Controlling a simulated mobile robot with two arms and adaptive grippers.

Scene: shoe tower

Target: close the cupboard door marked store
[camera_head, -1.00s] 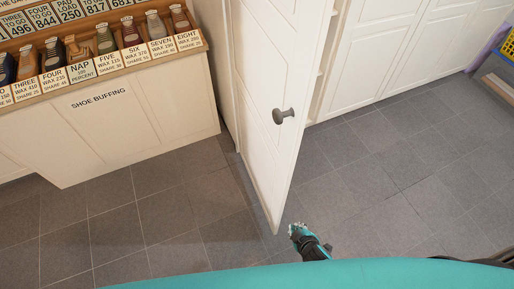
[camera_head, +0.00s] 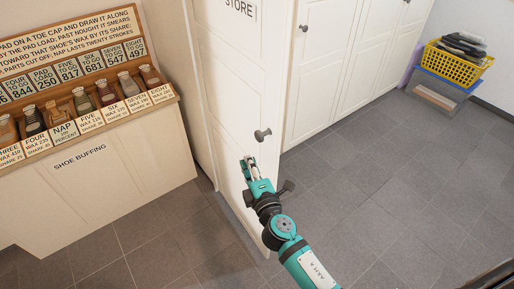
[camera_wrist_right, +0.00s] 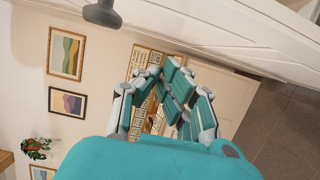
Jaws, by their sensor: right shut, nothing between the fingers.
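The white cupboard door marked STORE (camera_head: 229,75) stands open, jutting out into the room. Its label (camera_head: 238,8) is at the top of the head view. Its dark round knob (camera_head: 262,135) is near the free edge and also shows at the top of the wrist view (camera_wrist_right: 102,14). My right gripper (camera_head: 249,165) is in front of the door's face, just below the knob in the head view. It is shut and empty; its fingers show in the wrist view (camera_wrist_right: 168,82). I cannot tell whether it touches the door. My left gripper is out of view.
The shoe buffing counter (camera_head: 95,185) with a rack of shoes stands left of the door. More white cupboards (camera_head: 345,60) line the wall at right. A yellow basket (camera_head: 457,65) sits on a grey box (camera_head: 440,94) at far right. The tiled floor at right is clear.

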